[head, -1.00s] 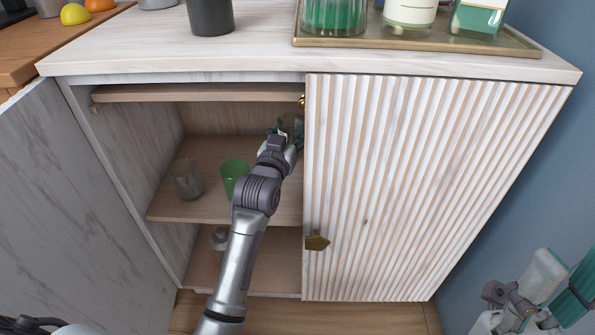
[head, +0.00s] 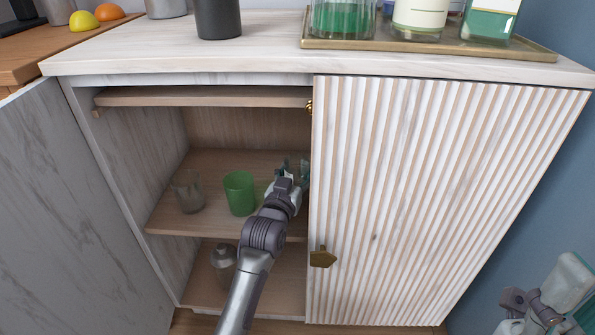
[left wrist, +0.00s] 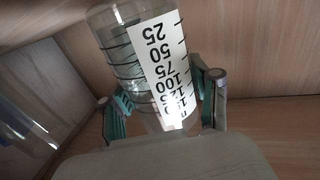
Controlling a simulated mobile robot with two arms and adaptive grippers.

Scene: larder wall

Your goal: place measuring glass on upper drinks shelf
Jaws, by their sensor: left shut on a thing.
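My left gripper (head: 284,174) reaches into the open left side of the cabinet, at the right end of the upper shelf (head: 172,222). It is shut on the clear measuring glass (left wrist: 138,40), which has a white scale with black numbers. In the left wrist view the glass sits between the two green-padded fingers (left wrist: 160,100), and its scale appears upside down. In the head view the glass is mostly hidden by the gripper; I cannot tell whether its base touches the shelf. My right gripper (head: 545,305) is at the lower right, outside the cabinet, its jaws unclear.
A green cup (head: 239,192) stands on the shelf just left of my left gripper, with a clear tumbler (head: 188,191) farther left. A metal shaker (head: 223,262) stands on the lower shelf. The ribbed door (head: 440,200) closes the right side; the marble-look door (head: 70,200) stands open.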

